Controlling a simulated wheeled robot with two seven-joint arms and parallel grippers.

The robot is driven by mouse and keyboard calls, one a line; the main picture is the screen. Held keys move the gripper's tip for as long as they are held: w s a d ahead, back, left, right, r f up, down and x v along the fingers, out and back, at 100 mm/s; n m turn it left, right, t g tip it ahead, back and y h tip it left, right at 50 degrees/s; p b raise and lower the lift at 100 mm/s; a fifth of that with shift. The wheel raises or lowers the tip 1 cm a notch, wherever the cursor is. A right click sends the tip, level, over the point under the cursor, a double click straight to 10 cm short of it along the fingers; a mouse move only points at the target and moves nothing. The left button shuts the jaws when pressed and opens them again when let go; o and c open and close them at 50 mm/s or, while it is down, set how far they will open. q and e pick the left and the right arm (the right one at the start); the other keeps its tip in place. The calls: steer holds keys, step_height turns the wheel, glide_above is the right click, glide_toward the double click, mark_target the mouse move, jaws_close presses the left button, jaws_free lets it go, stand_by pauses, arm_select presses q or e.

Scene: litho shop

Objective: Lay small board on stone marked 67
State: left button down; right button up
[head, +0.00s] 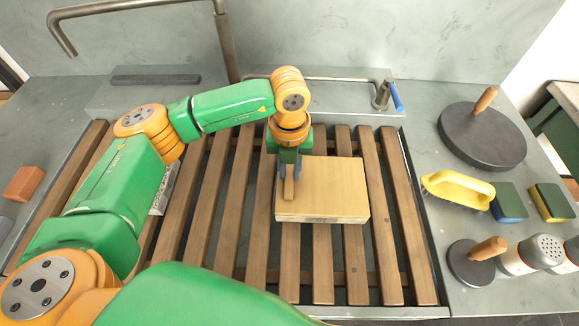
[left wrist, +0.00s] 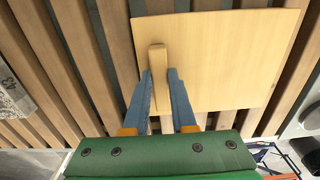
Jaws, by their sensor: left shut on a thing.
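The small board (head: 330,185) is a pale wooden square with a raised wooden grip near its left edge. My left gripper (head: 288,186) points down and is shut on that grip; in the left wrist view its two blue fingers (left wrist: 160,78) stand on either side of it. The board is over the middle slats of the rack, and I cannot tell whether it touches what is beneath. A small grey marking shows at its front edge. A speckled grey stone (head: 162,190) lies left on the rack, mostly behind my arm; its number (left wrist: 10,85) is only partly readable. My right gripper is out of view.
The slatted wooden rack (head: 390,230) sits in the sink. Right of it stand a large dark disc with a knob (head: 482,135), a yellow brush (head: 455,188), sponges (head: 508,202), a small disc (head: 470,262) and shakers. An orange block (head: 24,183) lies at the left.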

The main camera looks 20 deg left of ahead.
arm_select(q)
steer(key=c, duration=0.7)
jaws_free()
steer(key=shift+c, duration=0.2)
step_height(320, 180, up, 12)
steer(key=b, duration=0.1)
